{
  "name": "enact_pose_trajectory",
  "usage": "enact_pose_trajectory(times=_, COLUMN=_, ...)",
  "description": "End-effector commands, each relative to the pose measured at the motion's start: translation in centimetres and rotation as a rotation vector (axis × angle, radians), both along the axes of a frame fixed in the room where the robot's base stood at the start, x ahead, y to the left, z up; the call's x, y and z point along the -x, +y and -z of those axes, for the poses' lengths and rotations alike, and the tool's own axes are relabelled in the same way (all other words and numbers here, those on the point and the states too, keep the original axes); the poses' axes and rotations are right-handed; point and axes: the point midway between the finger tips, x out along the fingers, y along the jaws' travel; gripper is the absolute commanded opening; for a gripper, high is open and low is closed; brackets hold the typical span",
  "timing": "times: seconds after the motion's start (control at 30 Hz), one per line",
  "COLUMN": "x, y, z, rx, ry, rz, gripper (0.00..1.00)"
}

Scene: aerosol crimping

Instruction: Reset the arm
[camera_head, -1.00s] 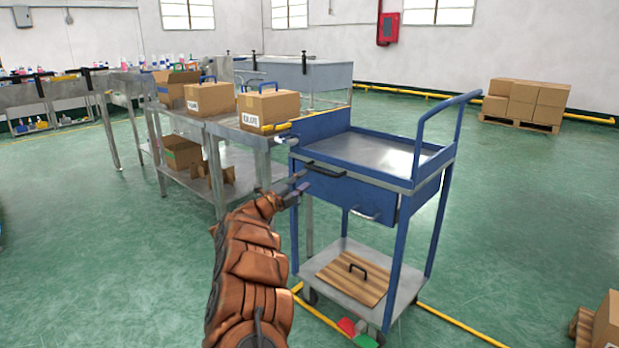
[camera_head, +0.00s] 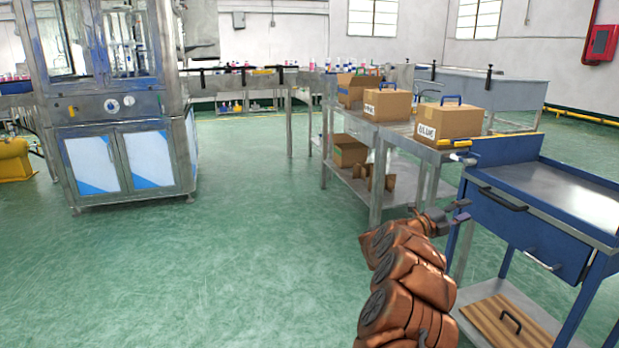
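My arm reaches up from the bottom right of the picture, covered in brown segments. My gripper (camera_head: 464,211) is at its far end, in front of the left side of the blue cart (camera_head: 510,222). Its two dark fingers look apart, with nothing seen between them. A black handle (camera_head: 503,199) on the cart's front is just to the right of the fingertips in the picture. I cannot tell the exact gap to the cart.
A metal table (camera_head: 399,128) behind the gripper bears several cardboard boxes, one marked BLUE (camera_head: 447,121). A machine cabinet (camera_head: 122,160) stands at the left. The green floor (camera_head: 250,240) between them is clear. A wooden board (camera_head: 500,323) lies on the cart's lower shelf.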

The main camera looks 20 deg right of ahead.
Motion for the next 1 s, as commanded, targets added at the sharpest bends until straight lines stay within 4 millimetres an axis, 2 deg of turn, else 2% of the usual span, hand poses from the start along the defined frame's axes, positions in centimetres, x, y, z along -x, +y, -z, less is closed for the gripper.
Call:
enact_pose_trajectory(times=0.07, x=-0.1, y=0.0, z=-0.1, rx=-0.002, ry=0.001, rz=-0.004, gripper=0.39)
enact_pose_trajectory(times=0.17, x=-1.4, y=0.6, z=-0.9, rx=-0.018, ry=0.007, rz=-0.047, gripper=0.39)
enact_pose_trajectory(times=0.27, x=-4.3, y=2.3, z=-3.0, rx=-0.053, ry=0.026, rz=-0.157, gripper=0.39)
enact_pose_trajectory(times=0.37, x=-8.4, y=5.2, z=-5.8, rx=-0.098, ry=0.058, rz=-0.318, gripper=0.39)
enact_pose_trajectory(times=0.5, x=-13.6, y=11.0, z=-9.8, rx=-0.143, ry=0.124, rz=-0.564, gripper=0.39)
enact_pose_trajectory(times=0.57, x=-15.3, y=13.8, z=-11.5, rx=-0.151, ry=0.16, rz=-0.665, gripper=0.39)
enact_pose_trajectory(times=0.7, x=-18.1, y=20.9, z=-15.4, rx=-0.16, ry=0.253, rz=-0.897, gripper=0.39)
enact_pose_trajectory(times=0.87, x=-19.2, y=29.9, z=-19.6, rx=-0.142, ry=0.388, rz=-1.155, gripper=0.39)
enact_pose_trajectory(times=1.0, x=-18.0, y=37.8, z=-22.7, rx=-0.104, ry=0.533, rz=-1.372, gripper=0.39)
